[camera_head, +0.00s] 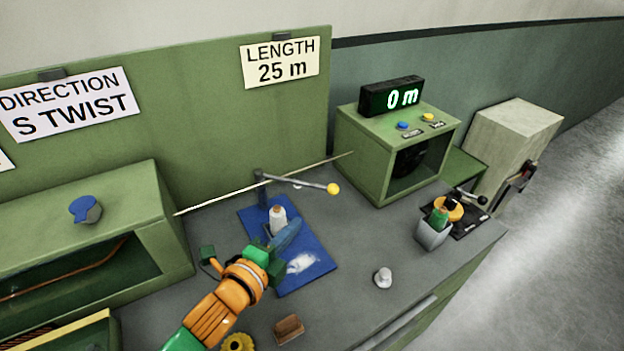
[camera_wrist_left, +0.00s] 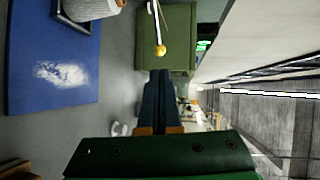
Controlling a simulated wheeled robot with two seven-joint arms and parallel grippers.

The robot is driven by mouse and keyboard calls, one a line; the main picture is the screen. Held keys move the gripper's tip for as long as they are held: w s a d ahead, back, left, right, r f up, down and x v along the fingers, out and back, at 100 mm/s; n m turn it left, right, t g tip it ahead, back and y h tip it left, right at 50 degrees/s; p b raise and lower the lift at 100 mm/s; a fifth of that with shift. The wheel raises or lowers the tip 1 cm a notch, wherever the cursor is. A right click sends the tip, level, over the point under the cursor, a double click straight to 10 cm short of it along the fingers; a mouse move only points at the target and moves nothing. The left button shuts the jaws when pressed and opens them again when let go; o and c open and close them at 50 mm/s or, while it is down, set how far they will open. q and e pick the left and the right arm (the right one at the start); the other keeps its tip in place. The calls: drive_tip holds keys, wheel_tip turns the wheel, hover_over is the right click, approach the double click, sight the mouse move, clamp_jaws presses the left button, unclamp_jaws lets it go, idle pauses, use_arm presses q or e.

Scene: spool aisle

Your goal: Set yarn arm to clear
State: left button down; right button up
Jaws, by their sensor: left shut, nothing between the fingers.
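The yarn arm (camera_head: 305,184) is a thin grey lever with a yellow ball knob. My right gripper is not in view.
A white spool (camera_head: 278,216) stands on the blue mat (camera_head: 318,250), close to my left fingers. A pale yarn (camera_head: 225,197) crosses behind. A green counter box (camera_head: 375,150) stands right, its display (camera_head: 391,97) reading 0 m.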

use_arm(q)
drive_tip(key=b, duration=0.4)
approach(330, 192)
drive_tip(key=b+x, duration=0.5)
drive_tip(key=x, duration=0.1)
drive_tip(key=shift+w+d+f, duration=0.2)
drive_tip(key=shift+w+d, duration=0.1)
drive_tip(key=shift+r, duration=0.1)
drive_tip(key=shift+a, duration=0.1)
